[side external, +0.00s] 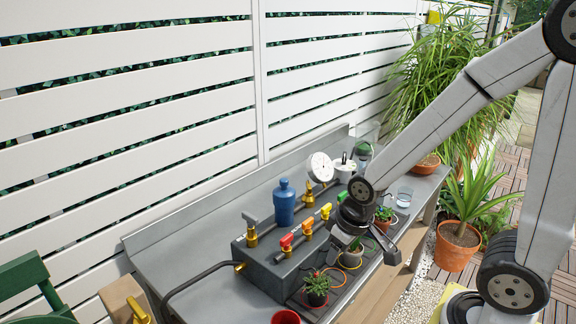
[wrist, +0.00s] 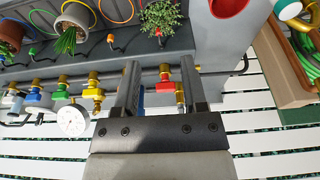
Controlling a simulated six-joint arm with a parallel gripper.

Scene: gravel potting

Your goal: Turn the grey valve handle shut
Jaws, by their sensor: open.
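The grey valve handle (side external: 250,218) is a T-shaped lever on a brass valve at the left end of the dark manifold block (side external: 272,268) in the side view. In the wrist view a brass fitting (wrist: 180,96) shows beside the right finger, and I cannot make out the grey handle clearly there. My gripper (wrist: 160,68) is open, with nothing visibly held between its fingers. In the side view my gripper (side external: 358,226) is to the right of the grey handle and apart from it, near the potted plants.
A red valve (wrist: 163,86) and a yellow valve (wrist: 94,92) sit along the pipe. A blue bottle (side external: 284,204) and a white gauge (side external: 320,167) stand behind. Small potted plants (side external: 317,289) line the front. A red cup (side external: 285,317) is near the front edge.

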